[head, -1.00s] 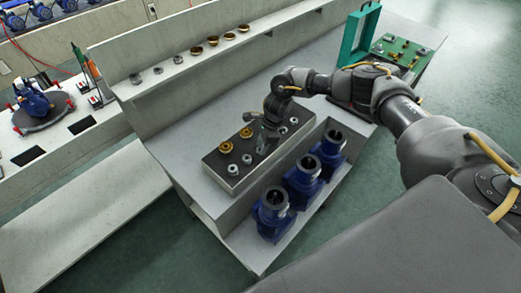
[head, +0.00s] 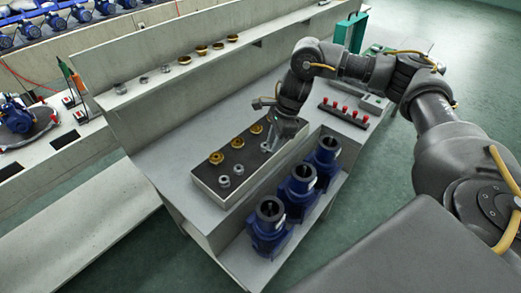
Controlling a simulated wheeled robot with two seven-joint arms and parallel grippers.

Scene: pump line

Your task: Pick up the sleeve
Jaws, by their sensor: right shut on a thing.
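Several small grey metal sleeves stand on the dark top of a block-shaped tray (head: 210,190). Two sleeves show clear of my gripper, one grey sleeve (head: 224,182) and another sleeve (head: 238,170) beside it. My right gripper (head: 271,139) points down over the right half of the tray. It is shut on a small grey sleeve (head: 265,147) that is mostly hidden by the fingers. I cannot tell whether this sleeve still touches the tray. My left gripper is not in view.
Brass rings (head: 216,158) share the tray. Blue pump housings (head: 268,222) stand on the lower shelf in front. A ledge (head: 150,82) behind carries more rings. A rack with red-topped pieces (head: 345,112) lies to the right. The bench left of the tray is clear.

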